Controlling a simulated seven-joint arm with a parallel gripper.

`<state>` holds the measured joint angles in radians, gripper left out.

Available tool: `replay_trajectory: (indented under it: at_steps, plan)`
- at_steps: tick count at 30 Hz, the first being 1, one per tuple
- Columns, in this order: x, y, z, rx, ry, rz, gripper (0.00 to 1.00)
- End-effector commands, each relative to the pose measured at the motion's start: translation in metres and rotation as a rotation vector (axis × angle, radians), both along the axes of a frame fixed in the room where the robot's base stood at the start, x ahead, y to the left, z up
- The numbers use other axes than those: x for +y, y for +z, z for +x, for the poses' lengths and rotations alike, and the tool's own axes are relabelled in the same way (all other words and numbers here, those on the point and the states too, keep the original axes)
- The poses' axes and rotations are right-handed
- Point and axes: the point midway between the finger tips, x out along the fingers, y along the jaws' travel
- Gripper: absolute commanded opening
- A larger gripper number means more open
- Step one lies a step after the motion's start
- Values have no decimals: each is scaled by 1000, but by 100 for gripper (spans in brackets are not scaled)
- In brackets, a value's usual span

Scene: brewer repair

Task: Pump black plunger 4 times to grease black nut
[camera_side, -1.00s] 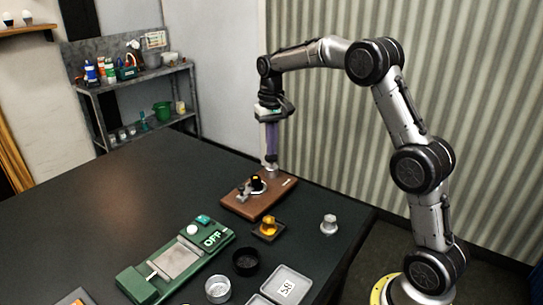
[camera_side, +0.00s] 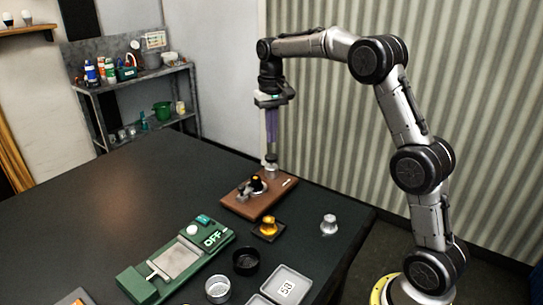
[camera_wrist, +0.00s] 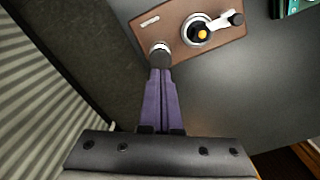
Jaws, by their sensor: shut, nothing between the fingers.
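The black plunger (camera_side: 271,158) stands upright on a silver base at the back right of a brown board. In the wrist view its dark cap (camera_wrist: 160,58) lies just beyond my fingertips. My gripper (camera_side: 271,143) points straight down above the plunger, its purple fingers shut together with nothing between them. I cannot tell whether the fingertips touch the cap. A round black part with a yellow centre, which looks like the black nut (camera_side: 257,184), sits on the board left of the plunger. It also shows in the wrist view (camera_wrist: 189,32), with a silver arm beside it.
The brown board (camera_side: 238,205) lies on the dark table. A yellow part on a black base (camera_side: 268,228), a silver knob (camera_side: 329,224), a green device reading OFF (camera_side: 146,279), a black cup (camera_side: 246,261) and grey trays (camera_side: 289,284) stand nearer. The table's left side is clear.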

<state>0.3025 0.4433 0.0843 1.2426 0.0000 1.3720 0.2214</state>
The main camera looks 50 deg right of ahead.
Motion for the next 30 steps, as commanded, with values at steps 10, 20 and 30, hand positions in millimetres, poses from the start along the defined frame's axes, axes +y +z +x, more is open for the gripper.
replay_trajectory:
  at_steps: [10, 20, 30]
  plan:
    - [0, 32, 1, -4, 0, -1, 0]
    - [0, 55, 0, 0, 0, 0, 0]
    - [0, 56, 0, 0, 0, 0, 0]
